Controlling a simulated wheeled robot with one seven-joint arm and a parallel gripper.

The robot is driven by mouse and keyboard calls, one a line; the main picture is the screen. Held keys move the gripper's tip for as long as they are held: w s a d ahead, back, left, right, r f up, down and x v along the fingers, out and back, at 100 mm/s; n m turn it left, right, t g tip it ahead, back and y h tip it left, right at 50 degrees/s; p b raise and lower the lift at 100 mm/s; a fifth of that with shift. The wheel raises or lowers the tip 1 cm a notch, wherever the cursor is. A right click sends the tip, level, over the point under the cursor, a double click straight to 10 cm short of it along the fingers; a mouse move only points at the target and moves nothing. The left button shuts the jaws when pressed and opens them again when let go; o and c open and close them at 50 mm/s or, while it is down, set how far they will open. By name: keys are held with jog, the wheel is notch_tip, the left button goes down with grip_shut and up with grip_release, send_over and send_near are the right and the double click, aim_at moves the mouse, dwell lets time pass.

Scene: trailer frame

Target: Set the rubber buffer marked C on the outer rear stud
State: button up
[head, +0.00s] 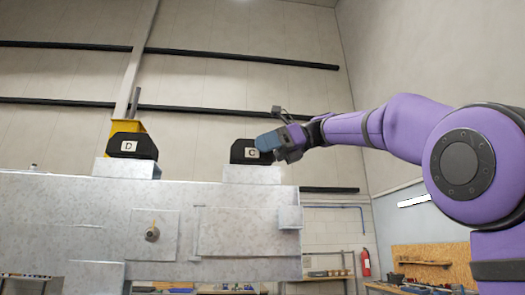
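The black rubber buffer marked C (240,152) shows with its white label facing me, upright on or just above a pale block (252,175) on top of the grey metal frame (240,225). My gripper (267,144) is at its right side and overlaps its upper right part in the picture. I cannot tell whether the fingers touch or hold the buffer, nor whether they are open. A second black buffer marked D (132,146) sits on another pale block (127,168) to the left. I cannot make out the outer rear stud.
A yellow part (127,127) with a grey post stands behind buffer D. A small round knob (152,234) sticks out of the frame's front plate. A red fire extinguisher (366,263) and a workbench with a pegboard are at the back right. The air above the frame between the buffers is clear.

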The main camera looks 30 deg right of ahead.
jog(key=v, duration=1)
jog(key=shift+d, duration=0.35)
jog(key=shift+s+r, duration=0.15)
jog(key=shift+s, duration=0.05)
